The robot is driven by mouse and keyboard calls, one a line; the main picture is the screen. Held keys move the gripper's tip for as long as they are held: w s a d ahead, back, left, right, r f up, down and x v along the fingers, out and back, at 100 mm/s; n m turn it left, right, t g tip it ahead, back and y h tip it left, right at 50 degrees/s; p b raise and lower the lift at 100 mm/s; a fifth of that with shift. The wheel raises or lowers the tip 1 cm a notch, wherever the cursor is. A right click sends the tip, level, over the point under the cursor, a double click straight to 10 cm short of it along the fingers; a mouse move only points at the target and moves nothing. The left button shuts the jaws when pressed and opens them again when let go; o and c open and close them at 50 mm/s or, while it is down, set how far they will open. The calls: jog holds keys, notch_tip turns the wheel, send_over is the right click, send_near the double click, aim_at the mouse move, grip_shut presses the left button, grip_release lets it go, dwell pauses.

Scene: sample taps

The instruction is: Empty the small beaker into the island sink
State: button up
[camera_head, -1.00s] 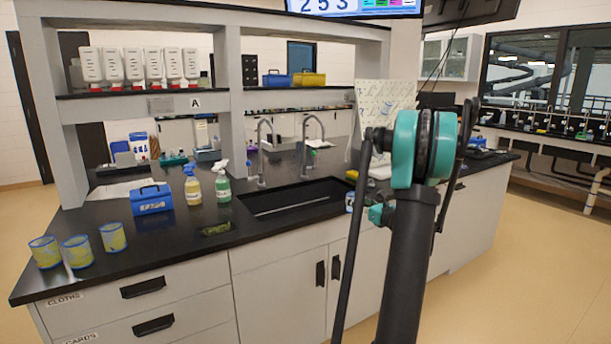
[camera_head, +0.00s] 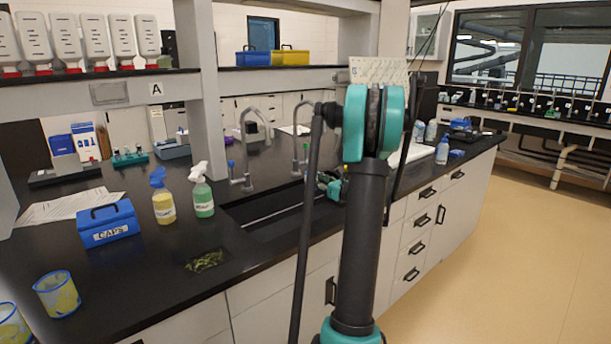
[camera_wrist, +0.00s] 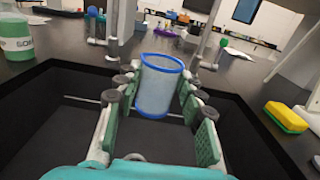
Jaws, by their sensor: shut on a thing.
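The small beaker (camera_wrist: 158,88), pale and translucent with a blue rim, is between the green-padded fingers of my gripper (camera_wrist: 160,92) in the wrist view. My gripper is shut on it. It looks roughly upright, and its contents cannot be made out. The black island sink (camera_wrist: 55,112) lies below and around the gripper. In the head view the sink (camera_head: 262,208) is partly covered by my arm. My gripper (camera_head: 332,186) shows there beside the arm, over the sink area, and the beaker is not clearly visible.
Two taps (camera_head: 240,150) (camera_head: 300,148) stand behind the sink. Spray bottles (camera_head: 163,198) (camera_head: 201,190) and a blue caps box (camera_head: 108,222) stand left of it. A yellow-green sponge (camera_wrist: 287,117) lies on the right rim. Blue-rimmed cups (camera_head: 57,294) stand at the front left.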

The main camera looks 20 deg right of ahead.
jog(key=shift+w+a+n, duration=0.1)
jog(key=shift+w+n, duration=0.15)
jog(key=shift+n, duration=0.05)
jog(key=n, duration=0.5)
jog(key=shift+a+n, duration=0.1)
jog(key=shift+n, duration=0.2)
jog(key=n, duration=0.7)
jog(key=shift+s+f, duration=0.1)
jog(key=n, duration=0.6)
jog(key=shift+f, duration=0.1)
jog(key=n, duration=0.6)
jog(key=shift+n, duration=0.3)
dwell(0.8)
